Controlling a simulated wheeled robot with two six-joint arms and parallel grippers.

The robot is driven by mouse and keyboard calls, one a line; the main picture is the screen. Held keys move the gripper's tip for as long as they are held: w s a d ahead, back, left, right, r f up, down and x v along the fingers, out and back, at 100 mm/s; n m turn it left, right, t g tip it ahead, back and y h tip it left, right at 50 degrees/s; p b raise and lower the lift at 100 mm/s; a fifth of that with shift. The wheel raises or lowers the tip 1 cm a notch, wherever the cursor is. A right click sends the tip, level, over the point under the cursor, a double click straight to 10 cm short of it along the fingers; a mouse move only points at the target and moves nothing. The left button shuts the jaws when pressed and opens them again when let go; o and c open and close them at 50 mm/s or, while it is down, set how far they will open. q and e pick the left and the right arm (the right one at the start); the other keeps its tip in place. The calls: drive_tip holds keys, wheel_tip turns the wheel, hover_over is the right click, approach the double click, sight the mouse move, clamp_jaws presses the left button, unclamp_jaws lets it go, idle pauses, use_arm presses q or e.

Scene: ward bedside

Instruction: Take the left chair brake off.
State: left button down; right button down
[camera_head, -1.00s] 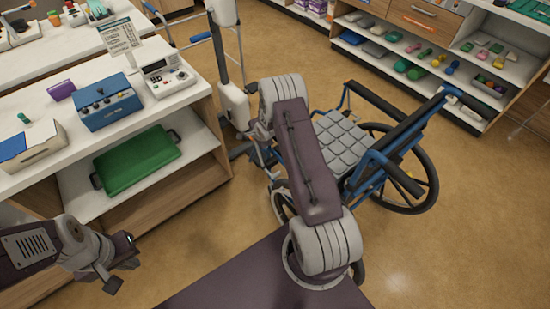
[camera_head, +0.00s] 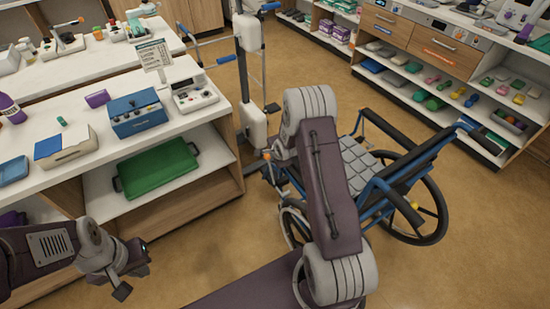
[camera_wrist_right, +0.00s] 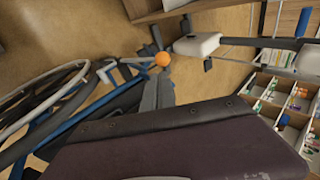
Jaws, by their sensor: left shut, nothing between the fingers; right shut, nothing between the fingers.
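The wheelchair (camera_head: 358,158) with a blue frame and grey padded seat stands right of centre in the head view, partly hidden by my right arm. An orange ball knob (camera_wrist_right: 162,59) on a thin bar shows in the right wrist view, beside the wheel and blue tubes. A small orange spot (camera_head: 267,156) shows by my right gripper in the head view. My right gripper (camera_wrist_right: 157,92) is shut and empty, its fingers close to the knob; I cannot tell whether they touch. My left gripper (camera_head: 134,278) is shut and empty at lower left, away from the chair.
A counter (camera_head: 55,190) stands at the left, with a blue box (camera_head: 137,115) on top and a green tray (camera_head: 158,170) on its shelf. A white stand (camera_head: 250,75) rises just behind my right gripper. Open shelves line the back right. Floor is clear at lower right.

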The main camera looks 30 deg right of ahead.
use_arm(q)
drive_tip(key=shift+w+r, duration=0.25)
drive_tip(key=shift+r, duration=0.05)
use_arm(e)
drive_tip(key=r, duration=0.1)
drive_tip(key=s+r, duration=0.1)
drive_tip(key=r, duration=0.1)
drive_tip(key=shift+s+a+r, duration=0.1)
drive_tip(key=shift+s+a, duration=0.05)
drive_tip(key=shift+a, duration=0.1)
drive_tip(key=shift+r, duration=0.1)
